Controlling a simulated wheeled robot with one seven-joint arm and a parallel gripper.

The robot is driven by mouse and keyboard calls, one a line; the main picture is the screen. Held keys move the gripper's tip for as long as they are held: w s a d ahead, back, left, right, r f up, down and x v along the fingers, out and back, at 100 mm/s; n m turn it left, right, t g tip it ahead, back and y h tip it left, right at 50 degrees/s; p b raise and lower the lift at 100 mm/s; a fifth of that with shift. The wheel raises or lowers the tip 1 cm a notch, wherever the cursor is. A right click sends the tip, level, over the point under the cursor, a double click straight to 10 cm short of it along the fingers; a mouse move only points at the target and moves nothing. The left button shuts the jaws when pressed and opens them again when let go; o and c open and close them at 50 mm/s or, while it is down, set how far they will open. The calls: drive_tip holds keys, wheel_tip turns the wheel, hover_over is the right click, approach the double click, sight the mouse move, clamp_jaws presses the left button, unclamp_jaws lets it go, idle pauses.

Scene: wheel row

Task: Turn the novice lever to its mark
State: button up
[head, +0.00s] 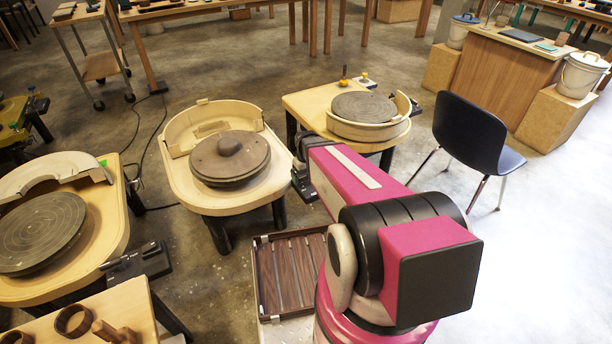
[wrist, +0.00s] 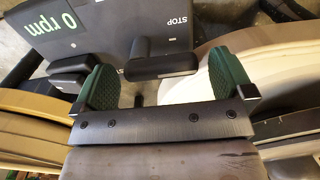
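In the wrist view a dark control box (wrist: 110,35) reads "0 rpm" in green and "STOP" in white. A black lever (wrist: 160,66) sticks out from it. My gripper (wrist: 164,82) is open, its green ridged fingertips wide apart on either side of the lever's handle. I see no contact and nothing held. In the head view my gripper (head: 303,168) is low between the middle wheel (head: 230,157) and the right wheel (head: 363,107). The lever is hidden or too small to tell there. No label saying novice and no mark is readable.
A brown slatted tray (head: 290,275) lies below my arm. A black chair (head: 470,135) stands to the right.

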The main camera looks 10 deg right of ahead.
drive_tip(key=c, duration=0.7)
drive_tip(key=shift+c, duration=0.2)
